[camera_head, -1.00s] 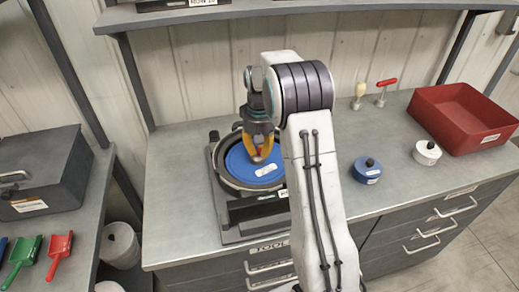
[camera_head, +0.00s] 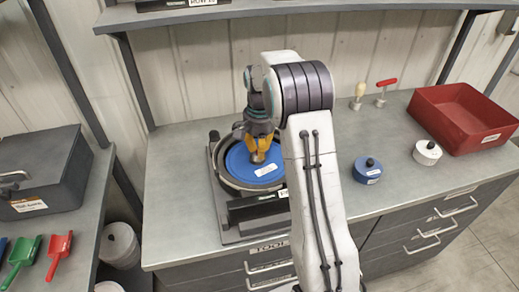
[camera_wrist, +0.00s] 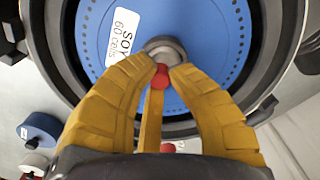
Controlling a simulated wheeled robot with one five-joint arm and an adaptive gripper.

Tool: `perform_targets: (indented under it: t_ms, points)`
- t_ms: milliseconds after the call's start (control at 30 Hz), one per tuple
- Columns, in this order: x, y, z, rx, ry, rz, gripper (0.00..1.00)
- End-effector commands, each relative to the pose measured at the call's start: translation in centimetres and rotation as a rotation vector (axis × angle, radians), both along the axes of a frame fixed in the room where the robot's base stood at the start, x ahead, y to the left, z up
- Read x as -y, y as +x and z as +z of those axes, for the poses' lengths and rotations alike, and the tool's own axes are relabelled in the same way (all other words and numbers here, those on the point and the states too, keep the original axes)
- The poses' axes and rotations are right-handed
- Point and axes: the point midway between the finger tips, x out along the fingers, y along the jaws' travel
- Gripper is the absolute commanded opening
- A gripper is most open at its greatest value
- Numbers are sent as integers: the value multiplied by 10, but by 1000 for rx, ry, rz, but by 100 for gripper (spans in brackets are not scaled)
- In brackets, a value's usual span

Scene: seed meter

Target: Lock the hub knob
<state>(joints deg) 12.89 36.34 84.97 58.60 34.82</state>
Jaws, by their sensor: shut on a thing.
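The seed meter (camera_head: 228,186) sits on the bench with a blue seed disc (camera_head: 238,163) inside its dark round housing. The disc has a ring of small holes and a white label reading SOY 60 cells (camera_wrist: 122,35). The hub knob (camera_wrist: 166,47) is at the disc's centre, with a grey round hub and a red part beside it. My gripper (camera_head: 259,152) is over the disc's centre, its yellow fingers shut on the hub knob. The fingers hide much of the knob, so I cannot tell its locked or unlocked position.
A blue canister (camera_head: 367,170) and a white canister (camera_head: 427,153) stand to the right, before a red bin (camera_head: 462,118). Two upright tools, one with a red handle (camera_head: 386,83), stand behind. A grey case (camera_head: 40,172) and scoops (camera_head: 60,247) lie on the left bench.

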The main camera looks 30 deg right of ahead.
Motion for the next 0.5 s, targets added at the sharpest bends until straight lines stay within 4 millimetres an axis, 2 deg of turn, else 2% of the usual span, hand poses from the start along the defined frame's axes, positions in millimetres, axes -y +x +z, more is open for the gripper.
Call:
perform_targets:
  t_ms: [500]
  points:
    - [0, -2, -2, -7, 1, -488, 0]
